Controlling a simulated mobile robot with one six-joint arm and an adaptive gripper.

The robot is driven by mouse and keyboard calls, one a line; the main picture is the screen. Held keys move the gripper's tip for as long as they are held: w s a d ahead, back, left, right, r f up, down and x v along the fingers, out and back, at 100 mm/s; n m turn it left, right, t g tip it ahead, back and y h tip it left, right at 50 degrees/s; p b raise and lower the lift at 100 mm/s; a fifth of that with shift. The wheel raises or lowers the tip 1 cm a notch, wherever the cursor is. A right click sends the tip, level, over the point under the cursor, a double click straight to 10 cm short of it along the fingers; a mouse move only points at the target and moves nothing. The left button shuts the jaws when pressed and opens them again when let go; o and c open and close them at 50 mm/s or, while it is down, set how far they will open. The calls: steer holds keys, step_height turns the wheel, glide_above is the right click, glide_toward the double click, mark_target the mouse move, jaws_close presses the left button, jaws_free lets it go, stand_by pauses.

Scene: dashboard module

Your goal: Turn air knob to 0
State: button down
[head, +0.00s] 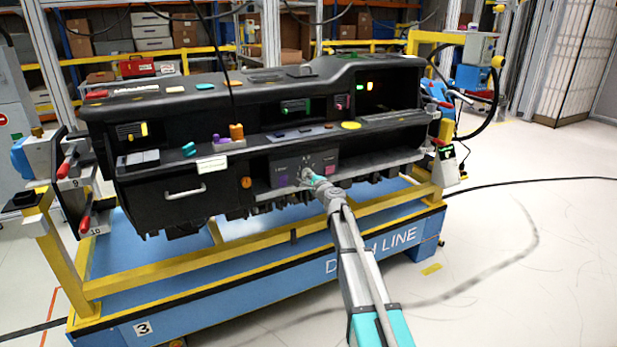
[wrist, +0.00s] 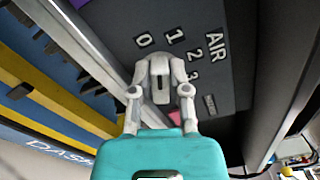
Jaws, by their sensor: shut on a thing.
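My gripper (wrist: 161,72) is shut on the air knob (wrist: 160,88) in the wrist view. Only a dark sliver of the knob shows between the fingers, and which number it points at cannot be told. The dark air panel (wrist: 230,70) carries the word AIR and the numbers 0, 1, 2 and 3, which appear turned in this view. In the head view my gripper (head: 309,176) reaches the control panel (head: 283,165) low on the front of the black dashboard (head: 160,167). The knob is mostly hidden there.
The dashboard rests on a blue and yellow cart (head: 270,283) marked DASH LINE. A silver drawer handle (head: 185,192) juts out left of the panel. Several coloured pieces lie on the dashboard ledges. The floor at the right (head: 540,240) is open.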

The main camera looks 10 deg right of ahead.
steer(key=shift+w+f+n, duration=0.1)
steer(key=shift+w+n, duration=0.15)
steer(key=shift+n, duration=0.85)
steer(key=shift+w+f+n, duration=0.1)
steer(key=shift+w+n, duration=0.1)
steer(key=shift+n, duration=0.9)
steer(key=shift+r, duration=0.1)
steer(key=c, duration=0.7)
jaws_free()
steer(key=shift+s+r, duration=0.1)
steer(key=shift+o, duration=0.5)
steer(key=shift+f, duration=0.25)
steer(key=shift+s, duration=0.25)
steer(key=shift+s+d, duration=0.1)
steer(key=shift+s, duration=0.3)
steer(key=v, duration=1)
steer(key=shift+s+d, duration=0.15)
steer(key=shift+s, duration=0.25)
